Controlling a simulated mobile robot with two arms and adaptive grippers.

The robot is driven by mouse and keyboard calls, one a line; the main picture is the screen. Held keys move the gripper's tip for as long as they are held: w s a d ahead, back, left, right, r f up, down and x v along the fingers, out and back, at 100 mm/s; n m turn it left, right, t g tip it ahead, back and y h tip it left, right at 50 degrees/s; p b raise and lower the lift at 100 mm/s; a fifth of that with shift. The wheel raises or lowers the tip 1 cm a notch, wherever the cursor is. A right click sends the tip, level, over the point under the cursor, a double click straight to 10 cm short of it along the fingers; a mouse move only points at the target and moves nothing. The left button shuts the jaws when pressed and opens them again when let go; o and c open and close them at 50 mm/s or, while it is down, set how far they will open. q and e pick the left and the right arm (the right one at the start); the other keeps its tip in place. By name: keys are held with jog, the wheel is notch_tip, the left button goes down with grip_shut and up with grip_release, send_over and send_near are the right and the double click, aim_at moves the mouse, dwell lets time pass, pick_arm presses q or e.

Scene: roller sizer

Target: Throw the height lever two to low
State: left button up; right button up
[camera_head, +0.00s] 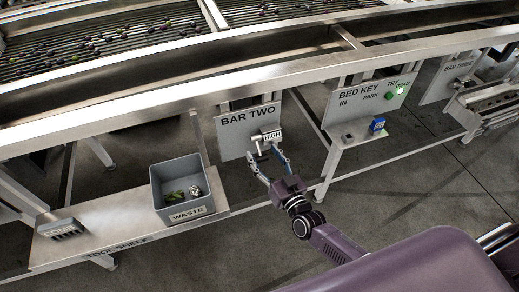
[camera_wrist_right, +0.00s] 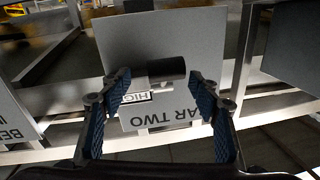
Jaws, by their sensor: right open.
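The BAR TWO panel (camera_head: 231,142) is a grey upright plate under the roller bed. Its lever (camera_head: 258,141) is a short handle beside the HIGH label (camera_head: 273,136). My right gripper (camera_head: 263,154) is open in front of the panel, its fingers pointing at the lever. In the right wrist view the panel (camera_wrist_right: 215,45) is upside down. The lever's dark cylindrical grip (camera_wrist_right: 166,70) lies crosswise between the open fingertips (camera_wrist_right: 160,82), with gaps at both ends. Part of the HIGH label (camera_wrist_right: 136,98) shows beside it. My left gripper is out of view.
A grey WASTE bin (camera_head: 184,188) with a few items stands on the tool shelf (camera_head: 120,232), left of my right gripper. A grey comb (camera_head: 62,229) lies at the shelf's left end. The BED KEY panel (camera_head: 367,95), with a blue item (camera_head: 377,125) below, is to the right.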

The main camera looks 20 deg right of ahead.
jog(key=shift+w+a, duration=0.2)
jog(key=shift+w, duration=0.95)
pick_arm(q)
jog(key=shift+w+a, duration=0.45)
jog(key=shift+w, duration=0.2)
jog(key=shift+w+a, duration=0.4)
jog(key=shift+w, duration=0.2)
pick_arm(e)
jog(key=shift+w, duration=0.1)
jog(key=shift+c, duration=0.5)
